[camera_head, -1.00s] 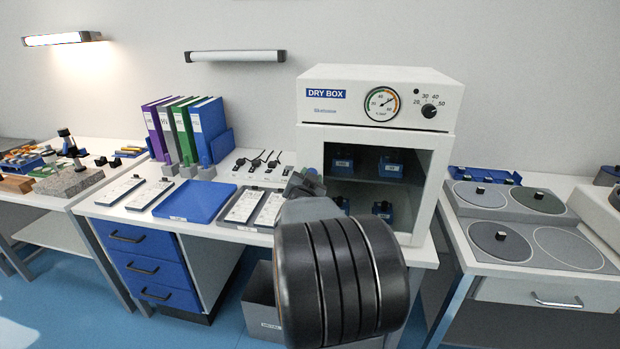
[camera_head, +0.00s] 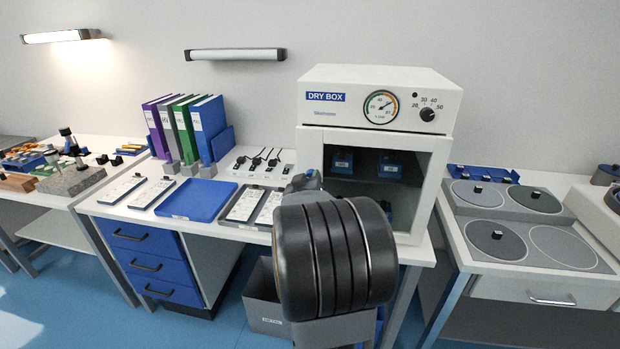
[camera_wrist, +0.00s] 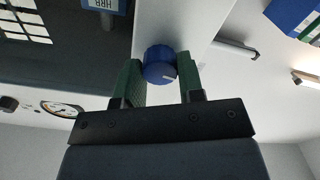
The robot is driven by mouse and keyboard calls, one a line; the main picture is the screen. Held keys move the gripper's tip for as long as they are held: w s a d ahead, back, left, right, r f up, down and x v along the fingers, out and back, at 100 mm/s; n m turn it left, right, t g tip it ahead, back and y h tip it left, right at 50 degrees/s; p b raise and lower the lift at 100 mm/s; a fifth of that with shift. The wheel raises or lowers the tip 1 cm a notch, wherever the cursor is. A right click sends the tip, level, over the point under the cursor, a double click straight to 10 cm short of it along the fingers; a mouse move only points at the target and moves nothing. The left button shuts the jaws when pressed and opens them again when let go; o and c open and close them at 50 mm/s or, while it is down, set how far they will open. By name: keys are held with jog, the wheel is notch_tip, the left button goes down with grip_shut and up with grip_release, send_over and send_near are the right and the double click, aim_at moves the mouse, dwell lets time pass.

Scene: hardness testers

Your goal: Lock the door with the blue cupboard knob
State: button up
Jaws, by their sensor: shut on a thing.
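The blue cupboard knob (camera_wrist: 160,65) is round with a pale mark on its face. In the wrist view it sits between the two green pads of my gripper (camera_wrist: 158,82), which is shut on it. The knob is on the white frame at the edge of the dark door window (camera_wrist: 70,50). In the head view my gripper (camera_head: 304,183) is at the left edge of the dry box (camera_head: 440,160), partly hidden by my arm. I cannot make out the knob clearly there. The door appears flush with the box front.
Blue blocks (camera_head: 343,162) stand inside the box behind the window. A blue tray (camera_head: 198,200), test plates (camera_head: 243,205) and upright binders (camera_head: 208,118) are on the table to the left. A grey bin (camera_head: 262,300) is below. A disc station (camera_head: 500,235) stands right.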

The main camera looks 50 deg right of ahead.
jog(key=shift+n, duration=0.6)
jog(key=o, duration=0.9)
jog(key=shift+b+v, duration=2.75)
jog(key=shift+v, duration=4.1)
